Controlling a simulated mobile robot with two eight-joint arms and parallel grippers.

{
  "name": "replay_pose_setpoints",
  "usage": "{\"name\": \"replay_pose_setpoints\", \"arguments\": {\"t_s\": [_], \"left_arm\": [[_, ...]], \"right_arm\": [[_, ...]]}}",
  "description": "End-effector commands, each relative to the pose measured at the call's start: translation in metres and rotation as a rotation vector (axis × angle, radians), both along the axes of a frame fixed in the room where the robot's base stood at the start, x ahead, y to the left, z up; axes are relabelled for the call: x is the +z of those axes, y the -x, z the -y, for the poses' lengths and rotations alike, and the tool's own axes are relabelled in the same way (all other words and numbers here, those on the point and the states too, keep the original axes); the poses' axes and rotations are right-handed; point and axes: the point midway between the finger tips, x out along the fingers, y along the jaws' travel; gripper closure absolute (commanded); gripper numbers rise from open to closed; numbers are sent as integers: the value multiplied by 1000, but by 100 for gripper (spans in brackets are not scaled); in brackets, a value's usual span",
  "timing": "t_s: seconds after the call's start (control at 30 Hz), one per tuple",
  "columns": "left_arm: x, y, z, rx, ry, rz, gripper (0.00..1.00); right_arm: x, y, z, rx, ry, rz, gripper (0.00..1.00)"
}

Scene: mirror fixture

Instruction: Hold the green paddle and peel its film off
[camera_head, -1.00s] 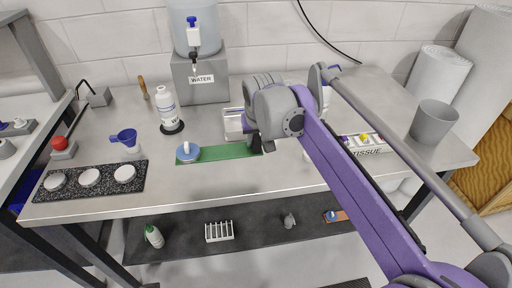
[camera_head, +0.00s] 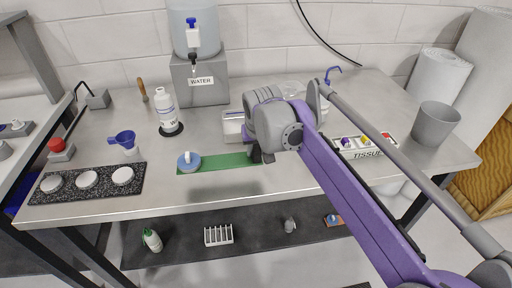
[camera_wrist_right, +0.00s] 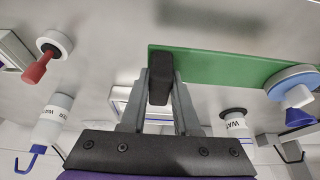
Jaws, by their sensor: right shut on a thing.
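The green paddle (camera_head: 225,163) is a long flat green strip at the middle of the steel table, near its front. Its black handle (camera_wrist_right: 160,80) is at the right end in the head view. My right gripper (camera_head: 262,155) has its fingers closed on this handle; the wrist view shows one finger on each side (camera_wrist_right: 160,105). A round blue disc with a white knob (camera_head: 189,162) sits on the paddle's left end; it also shows in the wrist view (camera_wrist_right: 292,82). I cannot make out a film edge. My left gripper is not in view.
A white bottle (camera_head: 166,107) and a water dispenser (camera_head: 208,84) stand behind.

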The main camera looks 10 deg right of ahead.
Motion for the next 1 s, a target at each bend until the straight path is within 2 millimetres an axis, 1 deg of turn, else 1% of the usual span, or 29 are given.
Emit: {"name": "replay_pose_setpoints", "arguments": {"t_s": [0.1,1.0], "left_arm": [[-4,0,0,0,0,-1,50],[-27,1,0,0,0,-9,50]], "right_arm": [[-7,0,0,0,0,0,100],[-52,0,0,0,0,0,100]]}}
